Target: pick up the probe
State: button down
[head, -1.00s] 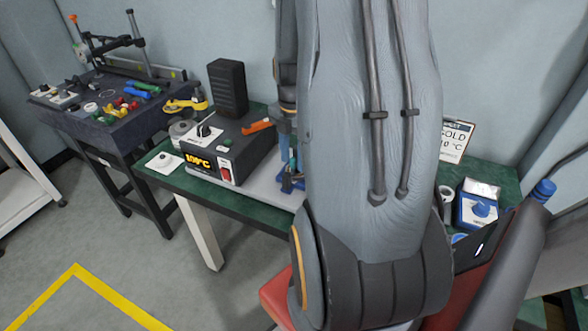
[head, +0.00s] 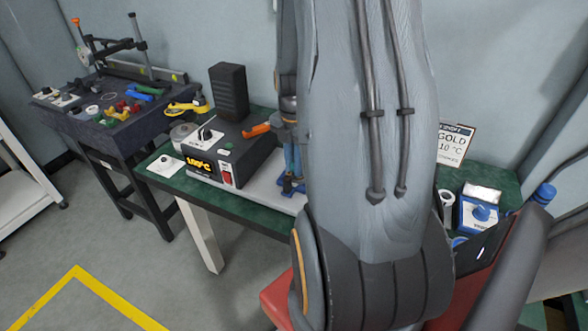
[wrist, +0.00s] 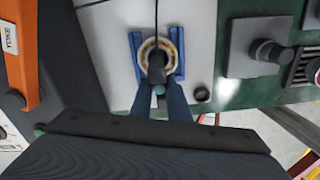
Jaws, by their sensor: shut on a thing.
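In the wrist view the probe (wrist: 157,66) is a dark, stubby piece with a thin black cable running up from it. My gripper (wrist: 160,92) is shut on it, with blue-grey fingers on both sides. The probe stands over a pale ring between the blue side pieces of a holder (wrist: 136,58). I cannot tell whether it is still seated there. In the head view my gripper (head: 292,160) is partly hidden by my forearm, just above the blue holder (head: 289,186). The probe cannot be made out there.
A black heater box (head: 225,150) with a lit display stands left of the holder, an orange-handled tool (head: 256,130) on it. A cold-labelled sign (head: 453,145) and a blue-and-white box (head: 479,210) are to the right. A second bench (head: 100,130) with tools stands far left.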

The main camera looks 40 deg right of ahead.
jog(key=shift+r+b, duration=0.9)
jog(key=shift+r, duration=4.1)
